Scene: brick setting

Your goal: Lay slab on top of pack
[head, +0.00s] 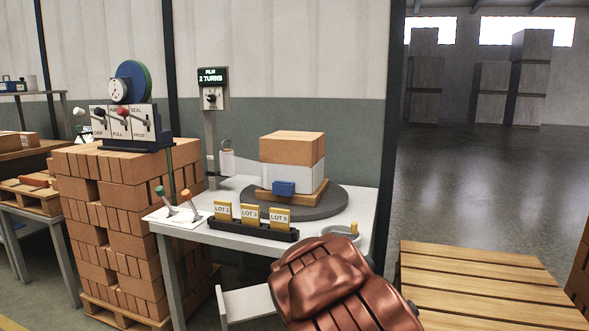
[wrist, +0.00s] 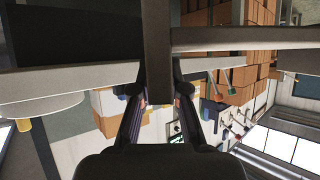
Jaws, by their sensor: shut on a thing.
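The pack (head: 290,176) stands upright on a small wooden pallet on the round dark turntable. Its lower part is white and its brown top is bare. My gripper (wrist: 160,82) shows in the wrist view, its dark fingers shut on a grey bar-like piece between them. In the head view a pale grey flat piece (head: 250,304) juts out left of my copper-coloured arm, low in front of the table. It seems to be the slab in my gripper, though the arm hides the grip. It is apart from the pack and lower than its top.
The table (head: 205,234) carries levers, a lot-card rack (head: 252,226) in front of the turntable, and a small disc with a yellow peg (head: 354,229). A control post (head: 211,130) stands behind. Stacked bricks (head: 110,215) stand left; a slatted wooden platform (head: 480,275) lies right.

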